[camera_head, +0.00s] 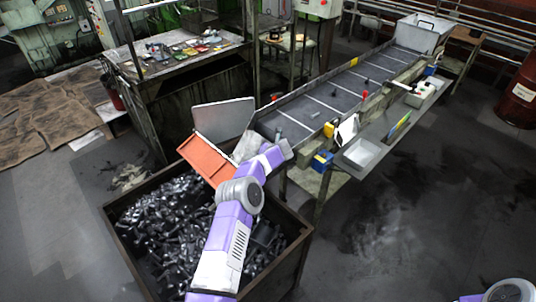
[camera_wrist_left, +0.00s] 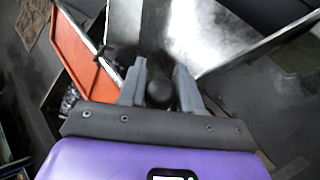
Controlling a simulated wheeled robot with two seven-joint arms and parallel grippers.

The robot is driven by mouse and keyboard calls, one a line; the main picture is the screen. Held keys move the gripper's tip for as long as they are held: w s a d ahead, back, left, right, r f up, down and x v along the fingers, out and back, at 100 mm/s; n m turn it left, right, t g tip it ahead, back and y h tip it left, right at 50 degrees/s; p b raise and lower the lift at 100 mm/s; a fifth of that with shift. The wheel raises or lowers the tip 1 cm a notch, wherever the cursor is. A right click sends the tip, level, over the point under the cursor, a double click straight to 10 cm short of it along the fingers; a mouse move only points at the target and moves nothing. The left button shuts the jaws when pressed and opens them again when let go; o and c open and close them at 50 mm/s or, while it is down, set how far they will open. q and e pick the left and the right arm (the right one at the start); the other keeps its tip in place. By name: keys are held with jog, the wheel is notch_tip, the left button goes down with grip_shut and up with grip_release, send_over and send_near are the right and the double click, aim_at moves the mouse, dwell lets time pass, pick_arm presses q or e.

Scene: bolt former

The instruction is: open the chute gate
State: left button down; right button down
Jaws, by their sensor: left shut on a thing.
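An orange panel (camera_head: 206,159) slopes at the end of the conveyor, above the bin, with an upright grey plate (camera_head: 223,119) beside it. I cannot tell which part is the chute gate. In the left wrist view the orange panel (camera_wrist_left: 78,52) is at left and a bright metal surface (camera_wrist_left: 180,28) lies ahead. My left gripper (camera_wrist_left: 160,82) is shut on a round black knob (camera_wrist_left: 160,93), which sits between its two grey fingers. In the head view my left arm reaches up to the conveyor end, and its fingertips are not clear. My right gripper is out of view.
A bin (camera_head: 123,240) full of dark metal parts stands below the arm. The conveyor (camera_head: 330,97) runs up right to a grey hopper (camera_head: 420,36). A side shelf (camera_head: 365,152) and a workbench (camera_head: 165,65) flank it.

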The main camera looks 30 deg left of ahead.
pick_arm(q)
jog(key=shift+w+f, duration=0.1)
jog(key=shift+f, duration=0.05)
dwell(0.4)
jog(key=c, duration=0.9)
grip_release()
jog(key=shift+w, duration=0.1)
jog(key=b+v, duration=0.1)
jog(key=v, duration=0.6)
jog(key=shift+d+r, duration=0.2)
jog(key=shift+r, duration=0.05)
